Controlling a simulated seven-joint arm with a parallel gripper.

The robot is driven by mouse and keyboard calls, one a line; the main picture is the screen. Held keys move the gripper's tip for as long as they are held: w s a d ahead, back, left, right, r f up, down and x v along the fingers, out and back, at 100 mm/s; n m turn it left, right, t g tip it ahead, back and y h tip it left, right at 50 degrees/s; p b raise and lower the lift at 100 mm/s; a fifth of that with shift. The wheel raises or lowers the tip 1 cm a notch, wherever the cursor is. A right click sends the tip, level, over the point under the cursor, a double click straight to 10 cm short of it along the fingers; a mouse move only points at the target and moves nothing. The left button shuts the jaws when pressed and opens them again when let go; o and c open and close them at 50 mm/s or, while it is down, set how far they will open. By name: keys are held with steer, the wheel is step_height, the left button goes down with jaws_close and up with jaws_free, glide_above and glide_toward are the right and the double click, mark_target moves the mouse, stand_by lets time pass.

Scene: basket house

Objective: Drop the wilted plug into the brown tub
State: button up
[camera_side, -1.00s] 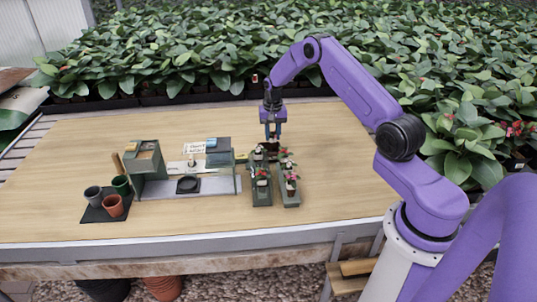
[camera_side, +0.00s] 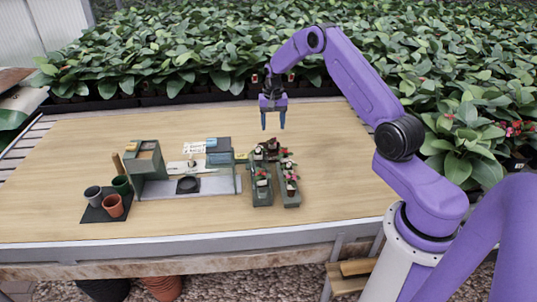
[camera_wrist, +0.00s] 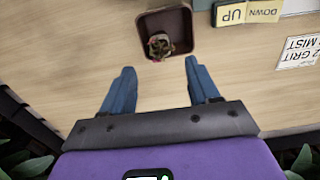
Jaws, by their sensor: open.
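The brown tub (camera_wrist: 176,20) is a square, dark-rimmed box near the top centre of the wrist view. A small plug (camera_wrist: 159,45) with withered-looking leaves lies in it, against the near wall. In the side view the tub (camera_side: 266,153) stands at the back of the plug trays, its contents too small to make out. My gripper (camera_side: 273,127) is open and empty, above the bench and the tub. In the wrist view my gripper's (camera_wrist: 159,66) blue fingers are spread wide, with bare bench between them.
Two green trays (camera_side: 262,199) of potted plugs stand in front of the tub. A grey-green bench station (camera_side: 215,188) is left of them, and several pots (camera_side: 113,206) sit on a dark mat farther left. The bench behind is clear.

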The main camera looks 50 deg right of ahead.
step_height(320, 180, up, 13)
steer(key=shift+f, duration=0.15)
steer(key=s+a+r+n, duration=0.2)
steer(key=s+a+n, duration=0.15)
steer(key=a, duration=0.55)
steer(key=s+a+r+n, duration=0.25)
steer(key=s+a, duration=0.25)
steer(key=a, duration=0.3)
steer(key=s+a+r+n, duration=0.1)
steer(key=s+a+n, duration=0.3)
steer(key=a, duration=0.5)
steer(key=s+a+n, duration=0.2)
steer(key=s+n, duration=0.1)
steer(key=s, duration=0.5)
steer(key=s+a+n, duration=0.3)
steer(key=s, duration=0.5)
steer(key=s+d+n, duration=0.1)
steer(key=s+n, duration=0.2)
steer(key=s, duration=0.3)
steer(key=s+d+f+n, duration=0.1)
steer(key=s+d+n, duration=0.1)
steer(key=s, duration=0.4)
steer(key=shift+s+f+n, duration=0.15)
steer(key=shift+n, duration=0.25)
